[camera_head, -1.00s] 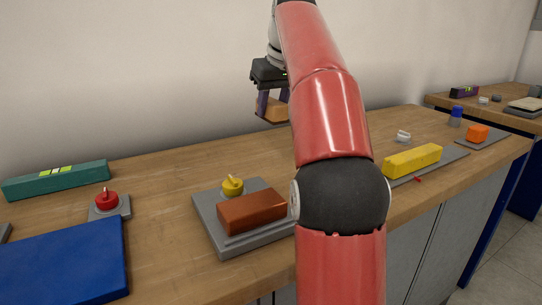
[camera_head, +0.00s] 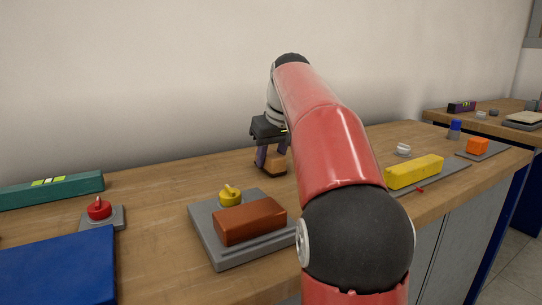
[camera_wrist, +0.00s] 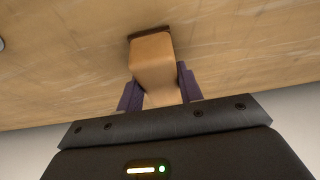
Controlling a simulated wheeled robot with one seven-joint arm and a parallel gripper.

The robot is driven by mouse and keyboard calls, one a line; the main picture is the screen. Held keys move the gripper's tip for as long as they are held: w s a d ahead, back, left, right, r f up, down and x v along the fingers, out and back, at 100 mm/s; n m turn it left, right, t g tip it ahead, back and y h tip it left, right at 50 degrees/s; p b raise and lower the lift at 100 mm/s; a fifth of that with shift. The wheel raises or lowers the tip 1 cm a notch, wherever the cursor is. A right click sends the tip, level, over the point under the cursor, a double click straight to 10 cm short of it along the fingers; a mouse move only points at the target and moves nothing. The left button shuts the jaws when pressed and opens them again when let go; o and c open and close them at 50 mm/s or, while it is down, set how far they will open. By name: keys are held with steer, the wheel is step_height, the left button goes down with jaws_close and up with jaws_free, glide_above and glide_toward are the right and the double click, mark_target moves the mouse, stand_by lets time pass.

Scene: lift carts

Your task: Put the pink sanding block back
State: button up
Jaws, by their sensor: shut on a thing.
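My gripper (camera_head: 270,156) is shut on a tan-orange block (camera_head: 273,167) with a dark brown underside, which looks like a sanding block; it looks tan rather than pink. The block is low over the back of the wooden workbench (camera_head: 150,185), behind the grey plate. In the wrist view the purple fingers of my gripper (camera_wrist: 158,88) clasp the block (camera_wrist: 152,62) on both sides. Its dark underside faces the bench top, and I cannot tell whether it touches. My arm hides part of the bench to the right of it.
A grey plate (camera_head: 225,258) carries a brown block (camera_head: 250,220) and a yellow knob (camera_head: 230,196). A red knob (camera_head: 100,208), teal level (camera_head: 50,190) and blue mat (camera_head: 60,272) are left. A yellow bar (camera_head: 414,172) and orange block (camera_head: 478,146) are right. Bare bench surrounds the held block.

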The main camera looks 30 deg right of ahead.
mark_target(278, 156)
steer(key=shift+f, duration=0.25)
steer(key=o, duration=1)
steer(key=shift+c, duration=0.2)
steer(key=p+v, duration=0.1)
steer(key=v, duration=0.7)
steer(key=shift+w+d+p, duration=0.2)
steer(key=shift+p, duration=0.1)
